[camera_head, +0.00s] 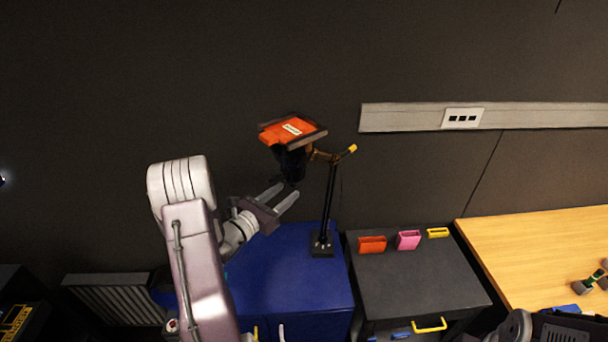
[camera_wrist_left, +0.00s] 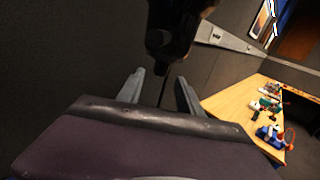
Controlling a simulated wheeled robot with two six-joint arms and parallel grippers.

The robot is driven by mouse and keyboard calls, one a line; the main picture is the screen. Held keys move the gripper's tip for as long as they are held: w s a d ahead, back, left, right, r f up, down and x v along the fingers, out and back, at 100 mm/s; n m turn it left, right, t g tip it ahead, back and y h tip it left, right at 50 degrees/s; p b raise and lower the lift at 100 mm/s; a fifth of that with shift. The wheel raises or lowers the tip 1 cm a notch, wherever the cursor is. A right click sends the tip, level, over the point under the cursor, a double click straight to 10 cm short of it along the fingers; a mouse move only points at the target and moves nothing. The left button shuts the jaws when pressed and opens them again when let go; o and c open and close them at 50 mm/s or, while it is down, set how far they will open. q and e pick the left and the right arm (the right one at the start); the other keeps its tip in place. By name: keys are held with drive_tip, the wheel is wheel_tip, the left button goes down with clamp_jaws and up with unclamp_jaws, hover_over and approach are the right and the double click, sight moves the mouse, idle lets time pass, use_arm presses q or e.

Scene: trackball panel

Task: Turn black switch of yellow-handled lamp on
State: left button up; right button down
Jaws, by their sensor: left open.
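The lamp (camera_head: 328,205) stands on the blue cabinet, with a thin black upright post and a small yellow handle (camera_head: 348,150) on its side arm. Its head has an orange, labelled top (camera_head: 292,130) and a black lower part (camera_head: 291,165). I cannot make out the black switch as a separate piece. My left gripper (camera_head: 286,196) is open and empty just below the head, left of the post. In the left wrist view, the black lower part (camera_wrist_left: 170,38) hangs just beyond and above the open fingers (camera_wrist_left: 160,80).
The blue cabinet (camera_head: 285,285) is under the lamp. A dark cabinet (camera_head: 420,280) to its right carries orange, pink and yellow pieces. A wooden table (camera_head: 540,250) is further right, with tools. The dark wall (camera_head: 230,80) is behind, with a socket strip (camera_head: 400,117).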

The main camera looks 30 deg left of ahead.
use_arm(q)
drive_tip(key=w+d+p, duration=0.1)
drive_tip(key=w+p, duration=0.2)
drive_tip(key=w, duration=0.4)
drive_tip(key=shift+w+d, duration=0.25)
drive_tip(key=shift+w, duration=0.05)
drive_tip(key=shift+s, duration=0.1)
clamp_jaws()
